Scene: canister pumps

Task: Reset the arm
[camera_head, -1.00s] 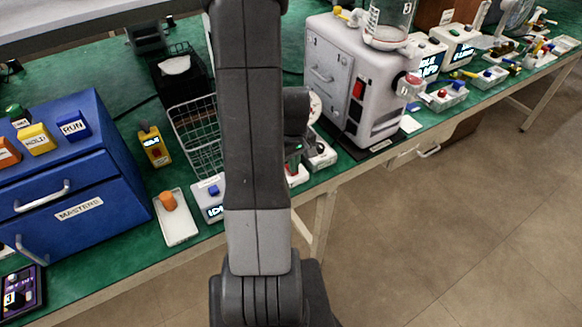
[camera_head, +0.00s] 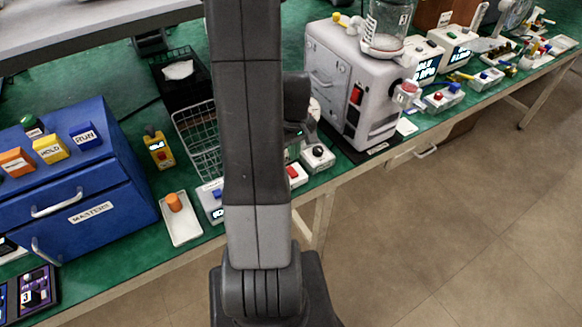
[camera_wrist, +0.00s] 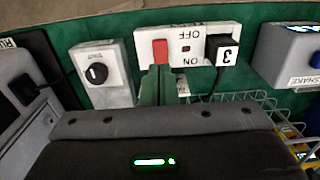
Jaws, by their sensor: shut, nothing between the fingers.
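My arm rises through the middle of the head view and hides my gripper there; only a dark piece of my wrist shows beside it. In the wrist view my gripper (camera_wrist: 157,84) shows as dark green fingers, closed together and empty. Its tips are just in front of a white power strip (camera_wrist: 200,38) with a red switch (camera_wrist: 160,50) and ON and OFF marks. A black plug (camera_wrist: 222,49) marked 3 sits in the strip. I cannot tell whether the fingertips touch the strip.
A grey knob box (camera_wrist: 104,82) stands left of the strip, and a wire basket (camera_head: 196,146) is close by. The blue MASTERS cabinet (camera_head: 105,185) is at left, the grey canister machine (camera_head: 335,75) at right. Floor (camera_head: 450,230) in front of the bench is clear.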

